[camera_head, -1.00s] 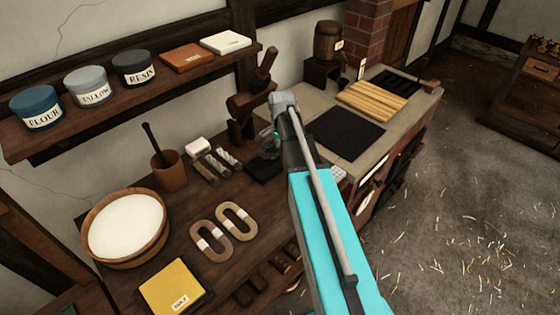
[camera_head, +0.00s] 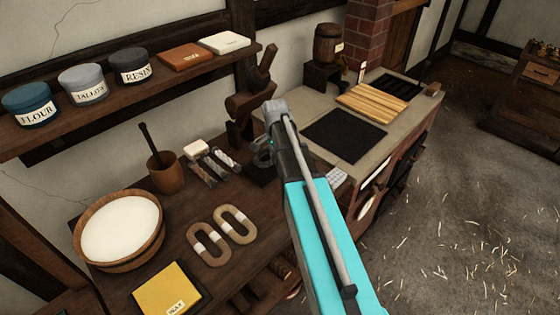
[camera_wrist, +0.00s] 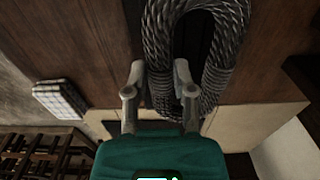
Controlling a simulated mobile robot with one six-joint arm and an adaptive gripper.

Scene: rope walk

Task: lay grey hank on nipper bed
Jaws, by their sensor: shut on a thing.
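A grey twisted-rope hank (camera_wrist: 225,60) fills the upper middle of the wrist view as a long loop. My gripper (camera_wrist: 158,72) is shut on its left strand, one finger on each side. In the head view my gripper (camera_head: 263,153) is small and partly hidden behind my arm, over the back of the workbench; the hank cannot be made out there. Beneath it is a dark flat block (camera_head: 259,174) at the foot of a wooden clamp-like stand (camera_head: 250,105), which looks like the nipper bed. Whether the hank touches it, I cannot tell.
Two tan hanks (camera_head: 221,235), a bowl of white powder (camera_head: 122,229), a mortar (camera_head: 167,172) and several short rope pieces (camera_head: 212,166) lie on the bench to the left. A stone counter with a black mat (camera_head: 344,136) is at right. A shelf (camera_head: 130,95) hangs above.

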